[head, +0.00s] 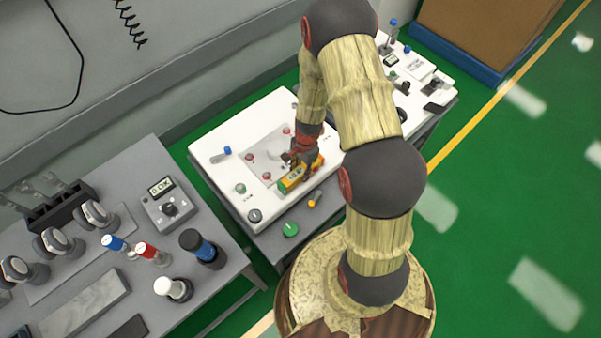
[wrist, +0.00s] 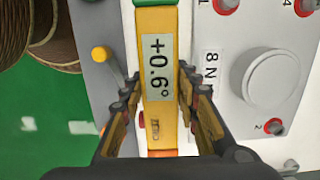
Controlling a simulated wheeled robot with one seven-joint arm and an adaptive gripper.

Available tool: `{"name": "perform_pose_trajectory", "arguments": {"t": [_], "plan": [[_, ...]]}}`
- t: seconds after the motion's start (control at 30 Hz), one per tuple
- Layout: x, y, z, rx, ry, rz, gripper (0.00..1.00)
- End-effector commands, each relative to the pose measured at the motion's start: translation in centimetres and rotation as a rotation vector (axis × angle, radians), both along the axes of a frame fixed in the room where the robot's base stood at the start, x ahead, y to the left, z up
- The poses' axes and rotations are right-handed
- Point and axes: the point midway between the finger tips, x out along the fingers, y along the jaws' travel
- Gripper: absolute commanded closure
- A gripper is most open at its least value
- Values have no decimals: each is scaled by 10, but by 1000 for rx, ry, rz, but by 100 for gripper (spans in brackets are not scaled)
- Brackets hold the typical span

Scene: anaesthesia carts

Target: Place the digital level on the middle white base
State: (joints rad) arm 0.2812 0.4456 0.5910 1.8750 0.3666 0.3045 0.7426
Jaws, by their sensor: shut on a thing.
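The middle white base (head: 216,170) is the white-topped unit between two other stations. The level is over its front right part, beside a grey plate (head: 262,140). I cannot tell whether the level touches the surface. My arm hides part of the base's right side.
A grey bench (head: 150,290) with gauges stands left; another white-topped station (head: 440,97) stands right.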

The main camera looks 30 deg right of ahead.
Motion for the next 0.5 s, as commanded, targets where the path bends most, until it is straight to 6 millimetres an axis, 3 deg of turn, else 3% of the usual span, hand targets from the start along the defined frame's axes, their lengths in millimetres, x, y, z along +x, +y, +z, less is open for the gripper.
{"name": "perform_pose_trajectory", "arguments": {"t": [0.2, 0.23, 0.5], "plan": [[0, 0, -2, 0, 0, 0, 100], [0, 0, -2, 0, 0, 0, 68], [0, 0, -1, 0, 0, 0, 53]]}}
